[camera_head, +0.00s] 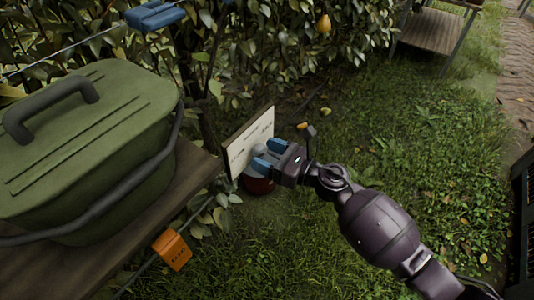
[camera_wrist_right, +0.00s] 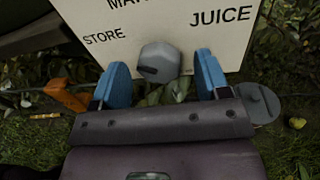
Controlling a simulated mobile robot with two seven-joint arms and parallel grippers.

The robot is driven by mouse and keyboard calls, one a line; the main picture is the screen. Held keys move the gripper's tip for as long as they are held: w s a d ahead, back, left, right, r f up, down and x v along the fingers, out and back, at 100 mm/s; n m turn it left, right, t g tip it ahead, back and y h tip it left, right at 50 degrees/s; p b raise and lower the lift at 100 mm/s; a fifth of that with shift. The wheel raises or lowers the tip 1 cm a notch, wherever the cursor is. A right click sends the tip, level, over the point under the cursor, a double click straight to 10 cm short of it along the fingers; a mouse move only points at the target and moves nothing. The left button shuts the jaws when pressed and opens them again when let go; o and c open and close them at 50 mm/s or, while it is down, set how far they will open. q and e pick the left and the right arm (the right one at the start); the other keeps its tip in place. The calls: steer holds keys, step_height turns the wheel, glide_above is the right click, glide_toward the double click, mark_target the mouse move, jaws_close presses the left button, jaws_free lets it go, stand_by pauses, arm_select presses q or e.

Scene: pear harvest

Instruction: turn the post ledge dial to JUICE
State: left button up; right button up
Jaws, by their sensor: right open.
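The dial is a grey faceted knob (camera_wrist_right: 158,62) on a pale board (camera_wrist_right: 95,22), with a dark mark on its lower left side. The board reads STORE at left, JUICE at right and a partly cut-off word starting MAR at top. In the head view the board (camera_head: 240,150) stands beside the wooden ledge, its knob (camera_head: 259,150) partly hidden by my gripper. My right gripper (camera_head: 267,157) is open in front of the board. Its blue fingers stand either side of the knob in the wrist view (camera_wrist_right: 162,78), with gaps visible. My left gripper is not in view.
A green lidded box (camera_head: 85,130) sits on the wooden ledge (camera_head: 70,268) at left. An orange tag (camera_head: 172,250) and a blue block (camera_head: 154,14) are on wires. A dark red object (camera_head: 259,186) is below my gripper. A pear (camera_head: 324,24) hangs above; grass lies open at right.

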steer(key=shift+a, duration=0.1)
steer(key=shift+c, duration=0.4)
steer(key=c, duration=0.8)
steer(key=shift+c, duration=0.2)
